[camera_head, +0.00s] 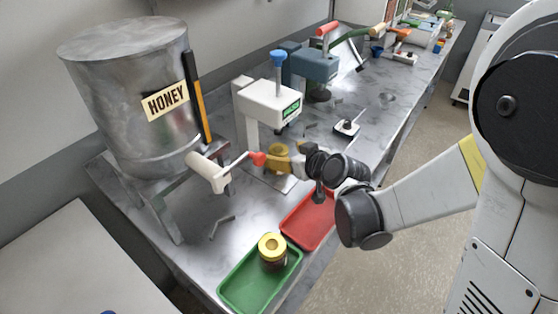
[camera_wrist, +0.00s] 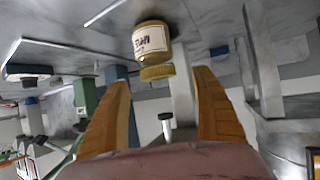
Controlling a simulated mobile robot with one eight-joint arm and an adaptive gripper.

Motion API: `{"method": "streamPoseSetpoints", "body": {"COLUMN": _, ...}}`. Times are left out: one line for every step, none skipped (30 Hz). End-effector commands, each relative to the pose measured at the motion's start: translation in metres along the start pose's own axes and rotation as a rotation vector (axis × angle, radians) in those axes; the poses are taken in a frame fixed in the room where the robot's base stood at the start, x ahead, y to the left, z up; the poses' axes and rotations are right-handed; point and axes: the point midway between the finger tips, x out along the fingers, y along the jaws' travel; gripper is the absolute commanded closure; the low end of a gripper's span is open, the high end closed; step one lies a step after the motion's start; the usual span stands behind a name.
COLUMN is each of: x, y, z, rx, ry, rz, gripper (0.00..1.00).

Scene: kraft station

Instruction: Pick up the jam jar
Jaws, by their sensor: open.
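A jar with a yellow lid and a pale label, apparently the jam jar (camera_wrist: 151,40), appears upside down in the wrist view, its lid toward my gripper. Its label is hard to read. My gripper (camera_wrist: 162,80) is open, with one tan finger on each side of the view and the jar ahead of the gap. Nothing is held. In the head view my gripper (camera_head: 274,159) reaches left under the white machine, and its fingers partly hide the yellow jar area there. Another yellow-lidded jar (camera_head: 272,247) stands in the green tray (camera_head: 232,292).
A metal honey tank (camera_head: 130,100) with a spout stands on the left. The white machine (camera_head: 268,102) with a green display rises close behind my gripper. A red tray (camera_head: 300,233) lies below my wrist. Tools and more machines line the bench farther back.

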Motion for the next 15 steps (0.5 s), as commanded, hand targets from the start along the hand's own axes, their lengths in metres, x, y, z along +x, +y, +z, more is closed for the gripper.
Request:
{"method": "streamPoseSetpoints", "body": {"x": 0.008, "y": 0.001, "z": 0.001, "rx": -0.001, "ry": 0.0, "rz": -0.001, "gripper": 0.24}}
{"method": "streamPoseSetpoints", "body": {"x": 0.013, "y": 0.002, "z": 0.0, "rx": -0.001, "ry": 0.0, "rz": -0.001, "gripper": 0.24}}
{"method": "streamPoseSetpoints", "body": {"x": 0.02, "y": 0.003, "z": 0.0, "rx": -0.001, "ry": 0.0, "rz": -0.001, "gripper": 0.24}}
{"method": "streamPoseSetpoints", "body": {"x": 0.025, "y": 0.003, "z": -0.001, "rx": -0.002, "ry": 0.0, "rz": -0.001, "gripper": 0.24}}
{"method": "streamPoseSetpoints", "body": {"x": 0.03, "y": 0.003, "z": -0.001, "rx": -0.002, "ry": -0.001, "rz": -0.001, "gripper": 0.24}}
{"method": "streamPoseSetpoints", "body": {"x": 0.036, "y": 0.003, "z": -0.001, "rx": -0.001, "ry": 0.0, "rz": -0.001, "gripper": 0.24}}
{"method": "streamPoseSetpoints", "body": {"x": 0.04, "y": 0.003, "z": -0.002, "rx": -0.001, "ry": 0.0, "rz": -0.001, "gripper": 0.24}}
{"method": "streamPoseSetpoints", "body": {"x": 0.042, "y": 0.003, "z": -0.002, "rx": -0.001, "ry": 0.0, "rz": -0.001, "gripper": 0.24}}
{"method": "streamPoseSetpoints", "body": {"x": 0.044, "y": 0.003, "z": -0.002, "rx": -0.001, "ry": 0.0, "rz": 0.0, "gripper": 0.24}}
{"method": "streamPoseSetpoints", "body": {"x": 0.044, "y": 0.003, "z": -0.003, "rx": -0.001, "ry": 0.0, "rz": 0.0, "gripper": 0.24}}
{"method": "streamPoseSetpoints", "body": {"x": 0.044, "y": 0.003, "z": -0.003, "rx": -0.001, "ry": 0.0, "rz": 0.0, "gripper": 0.24}}
{"method": "streamPoseSetpoints", "body": {"x": 0.044, "y": 0.003, "z": -0.004, "rx": -0.001, "ry": 0.0, "rz": 0.0, "gripper": 0.24}}
{"method": "streamPoseSetpoints", "body": {"x": 0.043, "y": 0.003, "z": -0.004, "rx": 0.0, "ry": 0.0, "rz": 0.0, "gripper": 0.24}}
{"method": "streamPoseSetpoints", "body": {"x": 0.043, "y": 0.003, "z": -0.004, "rx": 0.0, "ry": 0.0, "rz": 0.0, "gripper": 0.24}}
{"method": "streamPoseSetpoints", "body": {"x": 0.043, "y": 0.003, "z": -0.004, "rx": 0.0, "ry": 0.0, "rz": 0.0, "gripper": 0.26}}
